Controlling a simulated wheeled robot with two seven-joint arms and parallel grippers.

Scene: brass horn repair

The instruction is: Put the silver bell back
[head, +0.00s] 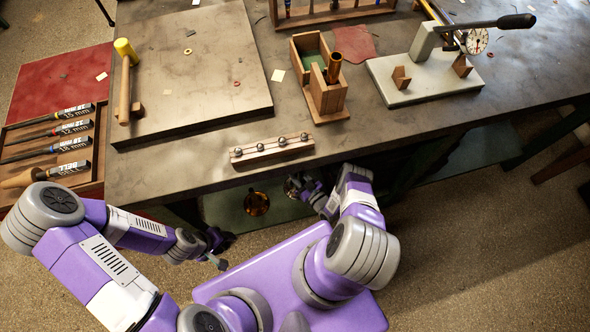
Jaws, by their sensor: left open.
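I cannot make out a silver bell in the head view. A shiny brass-coloured round piece (257,204) sits on the green shelf below the bench edge. My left gripper (221,250) is open, low in front of the bench, to the left of and nearer than that piece. Nothing shows between its fingers. My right gripper (297,186) is at the bench's front edge, to the right of the brass piece. Its fingers are small and dark, and I cannot tell whether they hold anything.
The workbench (200,178) carries a wooden strip with silver knobs (272,150), a wooden box (325,98) with a brass tube (334,68), a board with a yellow mallet (125,80), and a gauge stand (420,80). Labelled tools (48,130) lie in a left-hand tray.

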